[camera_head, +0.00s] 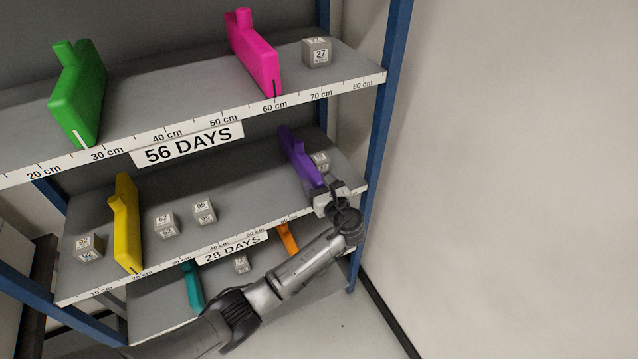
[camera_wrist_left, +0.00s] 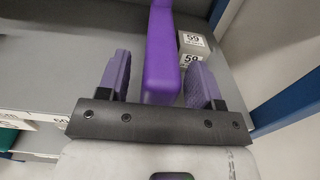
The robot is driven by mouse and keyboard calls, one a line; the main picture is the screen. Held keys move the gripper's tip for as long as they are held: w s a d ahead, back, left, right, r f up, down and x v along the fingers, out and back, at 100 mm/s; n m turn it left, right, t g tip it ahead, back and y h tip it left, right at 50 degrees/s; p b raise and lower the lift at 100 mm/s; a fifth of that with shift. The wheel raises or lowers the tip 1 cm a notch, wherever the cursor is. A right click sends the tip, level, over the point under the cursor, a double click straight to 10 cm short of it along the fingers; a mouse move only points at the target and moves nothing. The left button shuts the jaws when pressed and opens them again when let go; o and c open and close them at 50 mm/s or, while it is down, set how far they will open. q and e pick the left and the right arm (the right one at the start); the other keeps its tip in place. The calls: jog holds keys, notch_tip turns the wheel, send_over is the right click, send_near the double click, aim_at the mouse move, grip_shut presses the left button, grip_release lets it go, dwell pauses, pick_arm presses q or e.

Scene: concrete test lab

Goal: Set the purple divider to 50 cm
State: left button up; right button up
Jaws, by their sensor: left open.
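The purple divider (camera_head: 300,159) stands on the middle shelf, towards its right end. My left gripper (camera_head: 328,187) reaches the front end of this divider. In the left wrist view the purple divider (camera_wrist_left: 160,62) stands between the two open fingers of the left gripper (camera_wrist_left: 161,85), with a visible gap on its left side and a narrower one on its right. The middle shelf's scale (camera_head: 187,261) runs along its front edge; its marks by the purple divider are hidden behind my gripper and arm. My right gripper is not in view.
A grey cube marked 59 (camera_wrist_left: 193,45) stands just right of the purple divider. A yellow divider (camera_head: 126,222) and several grey cubes stand further left on that shelf. A blue post (camera_head: 376,130) bounds the shelf on the right. The upper shelf holds green (camera_head: 79,95) and pink (camera_head: 254,55) dividers.

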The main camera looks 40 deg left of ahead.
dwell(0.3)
pick_arm(q)
grip_shut()
dwell(0.4)
